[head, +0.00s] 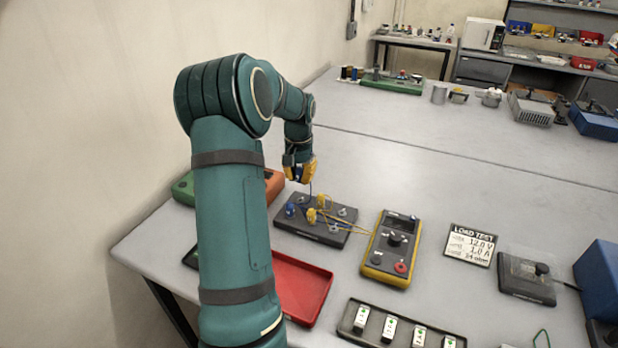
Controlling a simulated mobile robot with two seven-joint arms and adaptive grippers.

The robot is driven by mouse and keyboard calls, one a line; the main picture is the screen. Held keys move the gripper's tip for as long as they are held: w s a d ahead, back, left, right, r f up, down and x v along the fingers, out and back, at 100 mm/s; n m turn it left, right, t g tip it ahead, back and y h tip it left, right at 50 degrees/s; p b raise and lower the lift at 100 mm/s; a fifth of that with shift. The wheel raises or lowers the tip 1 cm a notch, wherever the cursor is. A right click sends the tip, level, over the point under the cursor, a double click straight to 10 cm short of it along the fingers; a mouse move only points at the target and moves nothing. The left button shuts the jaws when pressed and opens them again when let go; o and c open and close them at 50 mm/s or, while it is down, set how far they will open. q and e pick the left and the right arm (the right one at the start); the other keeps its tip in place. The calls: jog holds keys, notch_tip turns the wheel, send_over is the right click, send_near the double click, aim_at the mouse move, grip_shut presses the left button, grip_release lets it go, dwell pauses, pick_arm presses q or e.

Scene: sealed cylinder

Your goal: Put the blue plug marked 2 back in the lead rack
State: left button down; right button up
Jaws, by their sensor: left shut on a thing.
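My left gripper (300,173), with yellow fingers, is shut just above the far edge of a dark terminal block (335,236). What it holds is mostly hidden by the fingers; a thin blue lead or stem (310,188) shows just below them, fitting a blue plug. Another blue plug (290,210) stands at the block's left end. Yellow plugs (312,215) with yellow leads are on the block. No number on any plug can be read. I cannot tell which thing is the lead rack. My right gripper is not in view.
A yellow-and-black meter (393,248) stands right of the block, joined by yellow leads. A red tray (305,283) lies in front, partly behind my arm. A tray of white modules (357,328), a load test card (468,245) and a dark switch box (525,280) stand rightward.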

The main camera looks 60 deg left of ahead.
aim_at(300, 200)
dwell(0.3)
pick_arm(q)
notch_tip(300, 200, down, 4)
jog(key=b, duration=0.3)
jog(key=shift+r, duration=0.15)
jog(key=shift+f+b, duration=0.9)
jog(key=shift+f, duration=0.15)
jog(key=shift+p, duration=0.6)
dwell(1.1)
jog(key=shift+f+b, duration=0.3)
jog(key=shift+f, duration=0.2)
dwell(0.5)
jog(key=c, duration=1)
grip_release()
jog(key=shift+r, duration=0.1)
